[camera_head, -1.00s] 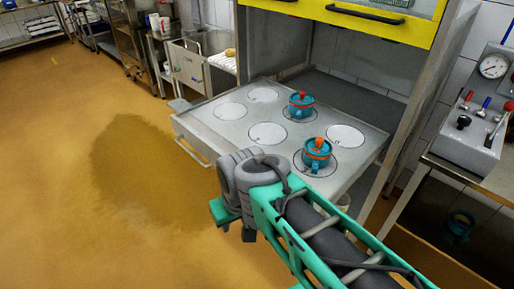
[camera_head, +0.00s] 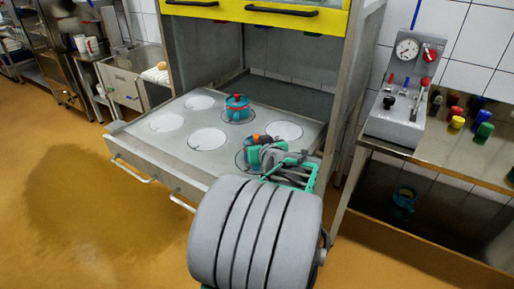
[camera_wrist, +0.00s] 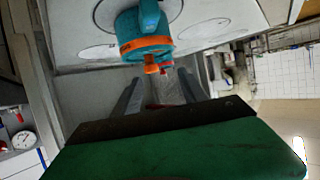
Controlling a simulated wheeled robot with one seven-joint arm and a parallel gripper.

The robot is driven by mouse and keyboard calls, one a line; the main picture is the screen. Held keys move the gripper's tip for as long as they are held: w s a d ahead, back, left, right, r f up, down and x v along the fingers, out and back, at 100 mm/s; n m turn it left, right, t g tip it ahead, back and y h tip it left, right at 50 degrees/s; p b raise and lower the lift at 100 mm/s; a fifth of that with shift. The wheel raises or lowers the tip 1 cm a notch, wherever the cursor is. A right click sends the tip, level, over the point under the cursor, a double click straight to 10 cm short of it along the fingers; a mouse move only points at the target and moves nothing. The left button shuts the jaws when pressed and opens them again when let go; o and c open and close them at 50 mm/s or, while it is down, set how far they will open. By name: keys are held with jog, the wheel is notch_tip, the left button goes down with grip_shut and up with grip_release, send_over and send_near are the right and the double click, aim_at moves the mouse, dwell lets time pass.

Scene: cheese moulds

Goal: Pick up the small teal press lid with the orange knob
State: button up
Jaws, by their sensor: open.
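A teal mould with an orange band and a small teal lid with an orange knob (camera_head: 262,138) stands on a marked circle at the near right of the metal worktop (camera_head: 165,150); my arm partly hides it. In the wrist view the mould appears upside down, with its orange knob (camera_wrist: 151,69) pointing down the picture. My gripper (camera_wrist: 160,88) is open, its two dark fingers apart and pointing toward the knob, with nothing clearly held between them. A second teal mould with a red knob (camera_head: 237,106) stands farther back.
Several marked circles on the worktop are empty. Its front has handles (camera_head: 135,171), and a yellow-fronted cabinet (camera_head: 250,17) overhangs it. A bench at right holds a gauge panel (camera_head: 406,95) and coloured pieces (camera_head: 483,130). A teal pot (camera_head: 404,199) sits below it.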

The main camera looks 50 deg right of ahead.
aim_at(257, 137)
jog(key=shift+h, duration=0.3)
jog(key=x, duration=0.2)
jog(key=p+x, duration=0.1)
jog(key=x, duration=0.2)
jog(key=s+d+x, duration=0.1)
jog(key=x, duration=0.1)
jog(key=shift+w+d+f, duration=0.15)
jog(key=shift+w+d, duration=0.1)
jog(key=shift+d, duration=0.05)
jog(key=shift+c, duration=0.2)
grip_shut()
